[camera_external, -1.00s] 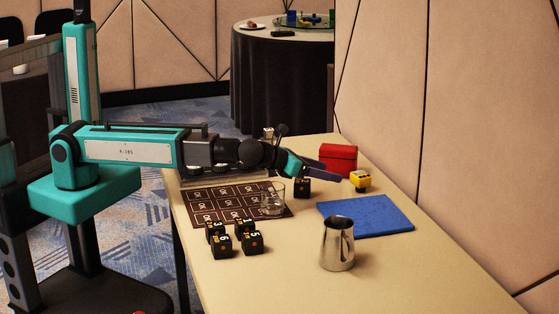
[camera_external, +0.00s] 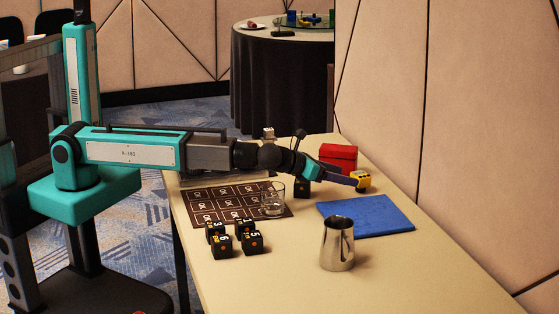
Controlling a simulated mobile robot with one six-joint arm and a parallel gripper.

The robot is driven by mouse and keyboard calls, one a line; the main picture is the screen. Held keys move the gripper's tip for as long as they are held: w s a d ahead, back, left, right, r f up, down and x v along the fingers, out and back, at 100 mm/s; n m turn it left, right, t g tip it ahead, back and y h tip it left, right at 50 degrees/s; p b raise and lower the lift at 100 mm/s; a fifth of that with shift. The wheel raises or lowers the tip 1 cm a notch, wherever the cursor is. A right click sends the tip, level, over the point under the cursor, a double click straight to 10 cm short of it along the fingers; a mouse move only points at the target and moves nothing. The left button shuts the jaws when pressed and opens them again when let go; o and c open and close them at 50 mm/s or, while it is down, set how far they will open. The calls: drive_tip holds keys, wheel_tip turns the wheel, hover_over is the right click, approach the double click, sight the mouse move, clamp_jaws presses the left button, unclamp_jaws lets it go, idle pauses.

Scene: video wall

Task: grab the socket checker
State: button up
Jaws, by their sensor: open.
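The small yellow-and-black thing (camera_external: 364,181), which looks like the socket checker, sits on the table to the left of the wall and in front of the red box. My gripper (camera_external: 352,182) is open, its dark fingers pointing right with the tips right at the left side of this thing. The fingers overlap part of it in the picture. I cannot tell whether it is between them or whether they touch it.
A red box (camera_external: 339,155) stands just behind my gripper. A blue mat (camera_external: 368,216) lies in front of it.

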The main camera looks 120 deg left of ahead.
sight(360, 178)
drive_tip(key=shift+x, duration=1.3)
drive_tip(key=shift+a, duration=0.1)
drive_tip(key=shift+x, duration=2.6)
drive_tip(key=shift+s+a+r, duration=0.1)
drive_tip(key=shift+s+r, duration=0.05)
drive_tip(key=shift+s, duration=0.05)
drive_tip(key=shift+c, duration=0.2)
drive_tip(key=c, duration=1.1)
